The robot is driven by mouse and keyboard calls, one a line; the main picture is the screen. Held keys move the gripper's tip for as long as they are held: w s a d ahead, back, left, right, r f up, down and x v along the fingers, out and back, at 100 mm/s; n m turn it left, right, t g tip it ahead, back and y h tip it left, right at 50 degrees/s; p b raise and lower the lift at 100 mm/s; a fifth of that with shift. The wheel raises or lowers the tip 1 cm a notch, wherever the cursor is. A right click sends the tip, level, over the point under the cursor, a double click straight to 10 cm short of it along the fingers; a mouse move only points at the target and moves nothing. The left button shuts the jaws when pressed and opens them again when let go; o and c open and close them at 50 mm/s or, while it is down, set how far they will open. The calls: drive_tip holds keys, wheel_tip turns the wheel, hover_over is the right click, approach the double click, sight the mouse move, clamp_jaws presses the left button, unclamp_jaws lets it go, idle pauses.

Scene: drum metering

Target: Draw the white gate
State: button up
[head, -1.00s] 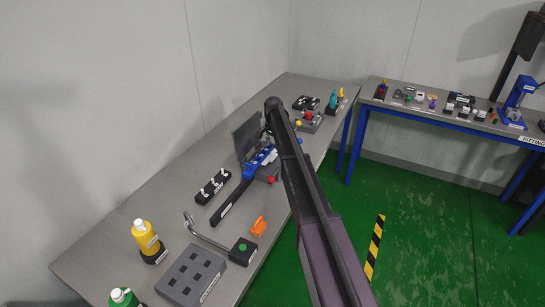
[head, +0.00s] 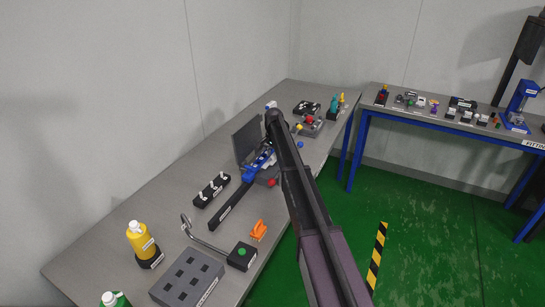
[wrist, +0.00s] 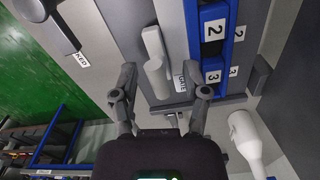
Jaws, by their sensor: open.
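The white gate (wrist: 154,62) is a pale upright bar with a rounded end, beside a label reading GATE, in the wrist view. My gripper (wrist: 160,94) is open, with one finger to each side of the bar's lower end. No grip on it shows, and I cannot tell whether a finger touches it. Blue-framed parts with labels 2 and 3 (wrist: 214,30) stand just to its right. In the head view the blue metering device (head: 262,160) with its dark upright panel (head: 247,138) is on the bench, partly behind my arm. My gripper and the gate are hidden there.
A white rounded piece (wrist: 246,138) is close to the right finger. A dark knob (wrist: 60,30) is at upper left. The bench (head: 120,212) also holds a yellow bottle (head: 140,240), a black switch block (head: 212,191) and an orange clip (head: 258,230).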

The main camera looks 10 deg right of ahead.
clamp_jaws()
drive_tip(key=shift+s+d, duration=0.1)
drive_tip(key=s+d, duration=0.2)
drive_tip(key=shift+d, duration=0.4)
unclamp_jaws()
drive_tip(key=shift+r, duration=0.15)
